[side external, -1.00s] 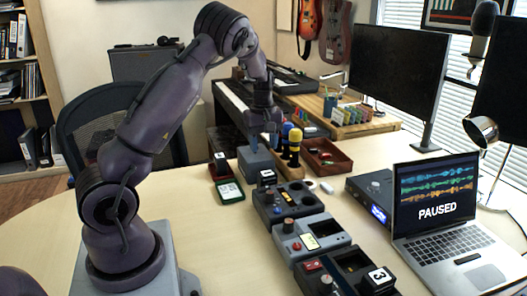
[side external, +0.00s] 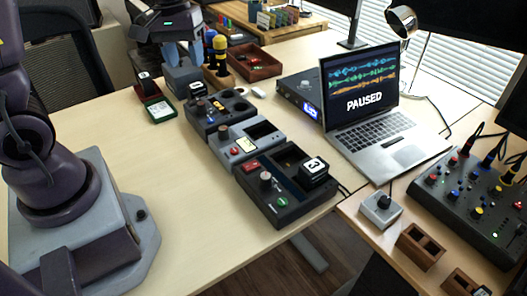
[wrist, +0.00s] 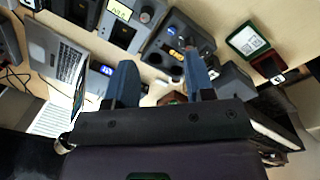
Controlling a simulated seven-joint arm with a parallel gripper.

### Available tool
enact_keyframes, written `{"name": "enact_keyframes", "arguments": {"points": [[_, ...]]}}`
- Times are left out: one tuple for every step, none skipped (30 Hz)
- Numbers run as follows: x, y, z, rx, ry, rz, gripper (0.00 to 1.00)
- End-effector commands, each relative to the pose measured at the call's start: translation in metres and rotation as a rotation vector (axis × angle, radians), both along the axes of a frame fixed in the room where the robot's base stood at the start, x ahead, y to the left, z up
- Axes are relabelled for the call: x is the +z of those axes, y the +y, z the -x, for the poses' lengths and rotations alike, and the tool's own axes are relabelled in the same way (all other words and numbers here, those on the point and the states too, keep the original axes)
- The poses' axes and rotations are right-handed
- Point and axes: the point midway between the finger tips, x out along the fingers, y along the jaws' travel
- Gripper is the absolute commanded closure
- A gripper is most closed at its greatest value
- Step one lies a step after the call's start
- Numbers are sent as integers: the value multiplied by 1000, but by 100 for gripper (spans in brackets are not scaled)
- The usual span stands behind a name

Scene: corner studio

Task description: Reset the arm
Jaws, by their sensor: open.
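My gripper (side external: 181,52) is at the top of the side external view, over or just behind a grey box (side external: 184,80). Its two blue fingers are apart with nothing between them. In the wrist view my gripper (wrist: 160,84) also shows open fingers, with the console modules and the laptop beyond them. Most of my arm's upper part is outside the side external view.
Three console modules run in a row: dark (side external: 205,127), grey (side external: 228,156) and black (side external: 290,212). A cube marked 3 (side external: 314,169) sits on the black one. A laptop (side external: 385,138) reads PAUSED. A mixer (side external: 470,200) stands right.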

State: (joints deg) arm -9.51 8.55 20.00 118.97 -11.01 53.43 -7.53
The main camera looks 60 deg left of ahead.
Motion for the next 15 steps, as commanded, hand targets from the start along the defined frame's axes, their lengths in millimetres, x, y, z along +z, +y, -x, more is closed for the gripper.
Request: {"name": "enact_keyframes", "arguments": {"points": [[14, -20, 8, -92, -42, -7, 51], [21, -31, 13, -145, -62, -16, 51], [29, -44, 21, -216, -89, -30, 51], [34, -54, 26, -267, -109, -41, 51], [40, -63, 33, -318, -131, -56, 51], [46, -74, 41, -381, -159, -77, 51], [51, -82, 47, -427, -180, -96, 51], [55, -90, 54, -472, -202, -113, 51], [60, -99, 62, -524, -230, -139, 51], [63, -105, 68, -559, -252, -159, 51], [66, -110, 74, -591, -272, -178, 51], [70, -116, 80, -626, -298, -203, 51], [73, -120, 85, -646, -318, -220, 51], [75, -124, 89, -664, -336, -234, 51], [79, -128, 93, -682, -361, -250, 51]]}}
